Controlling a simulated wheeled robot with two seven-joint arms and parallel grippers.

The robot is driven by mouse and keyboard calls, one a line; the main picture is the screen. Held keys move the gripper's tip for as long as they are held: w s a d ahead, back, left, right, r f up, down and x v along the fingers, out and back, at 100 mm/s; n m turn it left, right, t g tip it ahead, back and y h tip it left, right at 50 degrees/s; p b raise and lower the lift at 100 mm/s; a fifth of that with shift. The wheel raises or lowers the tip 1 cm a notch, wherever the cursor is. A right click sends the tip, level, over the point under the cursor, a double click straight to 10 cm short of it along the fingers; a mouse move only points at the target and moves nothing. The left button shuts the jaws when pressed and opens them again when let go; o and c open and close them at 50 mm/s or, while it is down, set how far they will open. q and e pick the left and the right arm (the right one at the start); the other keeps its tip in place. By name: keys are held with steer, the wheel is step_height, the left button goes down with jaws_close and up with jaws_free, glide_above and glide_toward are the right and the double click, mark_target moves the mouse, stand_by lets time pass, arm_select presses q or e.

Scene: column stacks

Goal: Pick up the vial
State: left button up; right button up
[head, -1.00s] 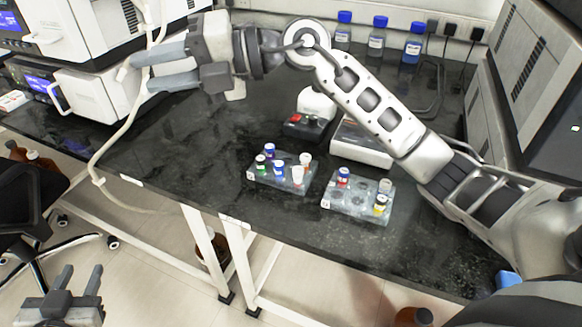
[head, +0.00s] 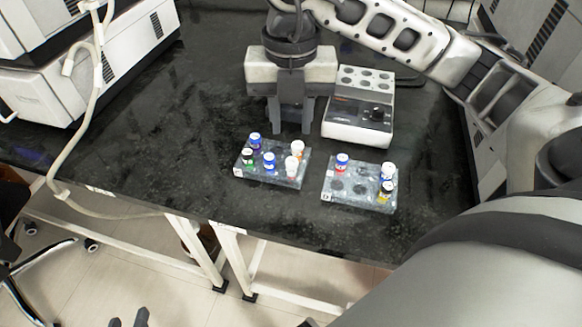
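Several small capped vials stand in two grey racks on the dark bench. The left rack (head: 262,177) holds a purple-blue-capped vial (head: 255,140), a green-banded vial (head: 248,157), a blue-capped vial (head: 269,161), a white-capped vial (head: 292,166) and an orange-banded vial (head: 298,150). My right gripper (head: 291,130) points down, open and empty, just behind the left rack.
A white device with a dark control panel (head: 357,116) stands behind the right rack, close to my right gripper. White instruments (head: 120,50) and a hanging cable are at left. The bench left of the racks is clear.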

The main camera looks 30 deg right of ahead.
mark_target(292, 161)
steer(key=f, duration=0.9)
steer(key=shift+w+d+f+b, duration=0.15)
steer(key=shift+w+d+b, duration=0.1)
steer(key=shift+b, duration=0.05)
jaws_close()
